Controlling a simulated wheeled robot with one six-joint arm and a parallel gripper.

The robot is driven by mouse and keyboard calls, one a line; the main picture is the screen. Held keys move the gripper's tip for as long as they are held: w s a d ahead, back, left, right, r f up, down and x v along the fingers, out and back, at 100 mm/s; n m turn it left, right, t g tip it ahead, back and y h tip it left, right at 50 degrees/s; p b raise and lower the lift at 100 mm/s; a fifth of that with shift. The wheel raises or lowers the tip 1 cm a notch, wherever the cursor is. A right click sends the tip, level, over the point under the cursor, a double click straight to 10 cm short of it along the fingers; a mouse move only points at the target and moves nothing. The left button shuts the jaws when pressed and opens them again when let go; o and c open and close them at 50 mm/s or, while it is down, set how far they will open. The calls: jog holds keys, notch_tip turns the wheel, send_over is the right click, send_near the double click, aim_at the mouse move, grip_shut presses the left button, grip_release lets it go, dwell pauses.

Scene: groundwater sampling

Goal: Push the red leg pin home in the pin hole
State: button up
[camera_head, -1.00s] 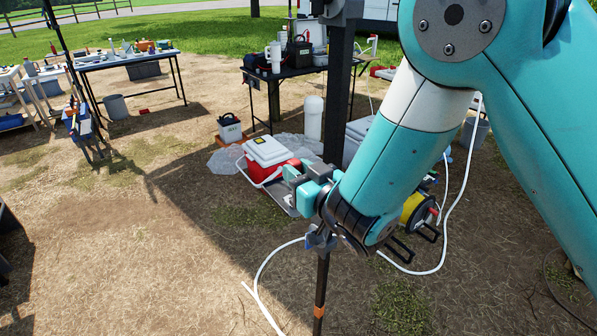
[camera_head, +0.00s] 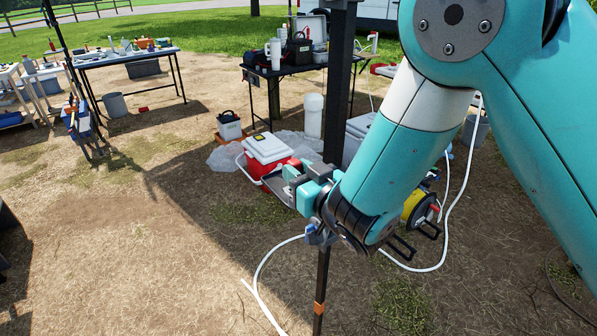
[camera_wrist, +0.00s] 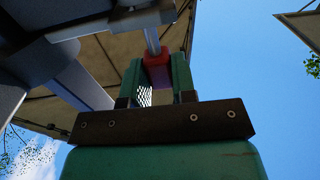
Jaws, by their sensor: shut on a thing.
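In the wrist view my gripper (camera_wrist: 157,84) has its teal fingers closed around the red head of the leg pin (camera_wrist: 155,57). The pin's pale metal shank (camera_wrist: 152,38) runs from the red head toward the dark leg fitting (camera_wrist: 143,18). The pin hole is hidden, so I cannot tell how deep the shank sits. In the head view my gripper (camera_head: 297,180) is at the dark canopy leg (camera_head: 338,80), whose lower part has an orange band (camera_head: 319,308). The pin is hidden there.
A red and white cooler (camera_head: 267,148) stands on the ground just behind my gripper. A yellow reel (camera_head: 413,205) and white tubing (camera_head: 440,262) lie to the right. A black table (camera_head: 255,75) with equipment stands behind.

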jog(key=shift+f+b, duration=1.4)
jog(key=shift+f, duration=0.1)
jog(key=o, duration=0.9)
